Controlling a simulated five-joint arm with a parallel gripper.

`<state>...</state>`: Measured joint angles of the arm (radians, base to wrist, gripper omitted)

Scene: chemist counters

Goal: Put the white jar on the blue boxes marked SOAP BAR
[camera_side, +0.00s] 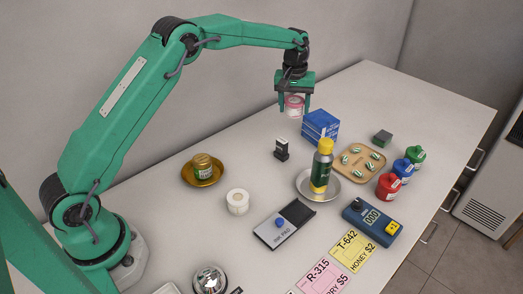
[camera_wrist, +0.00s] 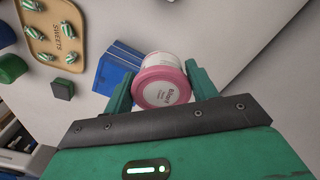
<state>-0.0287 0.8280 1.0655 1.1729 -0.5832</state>
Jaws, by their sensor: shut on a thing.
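The white jar (camera_side: 294,112) with a pink lid is between the fingers of my gripper (camera_side: 294,103), held up in the air. In the wrist view the jar (camera_wrist: 160,60) shows its pink, lettered lid toward the camera, between the two green fingers (camera_wrist: 160,88). The stacked blue boxes (camera_side: 321,125) stand on the counter, below and slightly right of the jar in the side view. In the wrist view the blue boxes (camera_wrist: 115,70) show left of the jar, partly hidden by the jar and a finger. The jar looks apart from the boxes.
A tray of sweets (camera_side: 360,162), a small black stand (camera_side: 281,149) and a yellow-capped bottle (camera_side: 322,166) on a metal dish (camera_side: 303,186) are near the boxes. A white round object (camera_side: 237,202) and a brass dish (camera_side: 188,176) are farther left. The counter behind the boxes is clear.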

